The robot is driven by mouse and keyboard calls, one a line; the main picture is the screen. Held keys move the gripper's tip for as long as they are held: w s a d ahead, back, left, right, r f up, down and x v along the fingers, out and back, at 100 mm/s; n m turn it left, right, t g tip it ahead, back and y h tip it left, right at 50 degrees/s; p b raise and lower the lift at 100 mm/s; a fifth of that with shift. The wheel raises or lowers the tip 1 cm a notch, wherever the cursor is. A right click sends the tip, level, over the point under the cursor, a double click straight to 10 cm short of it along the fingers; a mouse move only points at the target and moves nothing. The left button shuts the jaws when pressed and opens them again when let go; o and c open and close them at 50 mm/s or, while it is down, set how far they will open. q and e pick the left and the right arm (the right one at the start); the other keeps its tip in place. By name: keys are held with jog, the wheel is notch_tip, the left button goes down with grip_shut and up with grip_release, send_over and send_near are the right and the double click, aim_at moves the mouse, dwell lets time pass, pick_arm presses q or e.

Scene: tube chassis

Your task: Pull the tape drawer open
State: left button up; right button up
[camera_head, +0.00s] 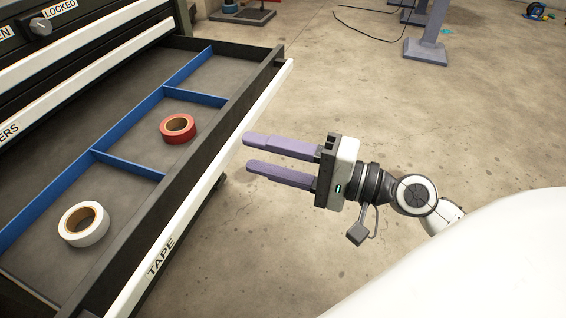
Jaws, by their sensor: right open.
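The tape drawer (235,103) is pulled out from the dark cabinet at the left, and its inside shows. Its white front edge carries the label "TAPE" near the bottom of the view. A red tape roll (178,128) and a white tape roll (84,224) lie in separate compartments between blue dividers. My right gripper (248,153) is open and empty. Its two purple fingers point left toward the drawer front, with the tips close to the white edge; I cannot tell if they touch it. My left gripper is not in view.
The cabinet has closed drawers above, with a knob (40,27) by the word "LOCKED" at the top left. Concrete floor (360,100) lies clear to the right. A purple-grey stand leg (428,45) and a dark cable are at the back.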

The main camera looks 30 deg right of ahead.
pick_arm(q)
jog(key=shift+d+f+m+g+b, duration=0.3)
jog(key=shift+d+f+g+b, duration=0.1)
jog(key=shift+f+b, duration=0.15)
pick_arm(e)
jog(key=shift+v, duration=2.15)
